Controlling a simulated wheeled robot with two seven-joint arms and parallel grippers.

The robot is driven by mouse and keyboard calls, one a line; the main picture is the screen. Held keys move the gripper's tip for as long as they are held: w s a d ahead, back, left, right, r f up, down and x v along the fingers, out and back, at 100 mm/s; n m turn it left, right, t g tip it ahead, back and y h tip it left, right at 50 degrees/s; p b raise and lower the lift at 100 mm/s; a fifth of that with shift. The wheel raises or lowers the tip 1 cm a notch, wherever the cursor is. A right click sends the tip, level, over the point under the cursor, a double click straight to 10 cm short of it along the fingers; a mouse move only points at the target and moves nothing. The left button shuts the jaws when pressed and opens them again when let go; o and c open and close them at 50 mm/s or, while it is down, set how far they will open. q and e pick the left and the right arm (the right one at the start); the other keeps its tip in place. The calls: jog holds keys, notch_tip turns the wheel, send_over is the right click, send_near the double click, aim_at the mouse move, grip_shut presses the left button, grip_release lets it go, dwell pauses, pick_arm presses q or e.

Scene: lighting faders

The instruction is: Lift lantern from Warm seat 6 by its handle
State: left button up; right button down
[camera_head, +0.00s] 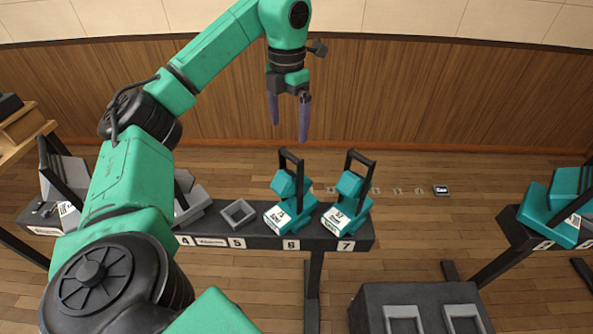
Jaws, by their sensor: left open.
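The lantern on seat 6 (285,205) is teal with a dark upright handle (291,159). It stands at the plate marked 6 on a dark bench (265,242). A similar teal lantern (345,207) with a dark handle stands beside it at seat 7. My left gripper (289,118) points down with its two purple fingers apart and empty. In the picture it shows just above the handle of the seat 6 lantern, with a small gap. How far it is from the handle in depth I cannot tell. My right gripper is not in view.
Seat 5 holds an empty grey frame (238,213). A grey lantern near seat 4 (188,200) is partly hidden by my left arm. More teal lanterns (560,205) stand on another bench at right. A dark box (420,300) with pale frames stands in front.

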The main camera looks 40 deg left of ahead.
pick_arm(q)
jog(key=b, duration=0.3)
send_over(291, 174)
jog(key=f, duration=0.7)
jog(key=shift+a, duration=0.25)
notch_tip(291, 174, down, 6)
jog(key=shift+d+f+p, duration=0.1)
jog(key=shift+p, duration=0.9)
jog(key=shift+w+f, duration=0.15)
jog(key=shift+f, duration=0.15)
jog(key=c, duration=1.6)
jog(key=shift+w+r, duration=0.1)
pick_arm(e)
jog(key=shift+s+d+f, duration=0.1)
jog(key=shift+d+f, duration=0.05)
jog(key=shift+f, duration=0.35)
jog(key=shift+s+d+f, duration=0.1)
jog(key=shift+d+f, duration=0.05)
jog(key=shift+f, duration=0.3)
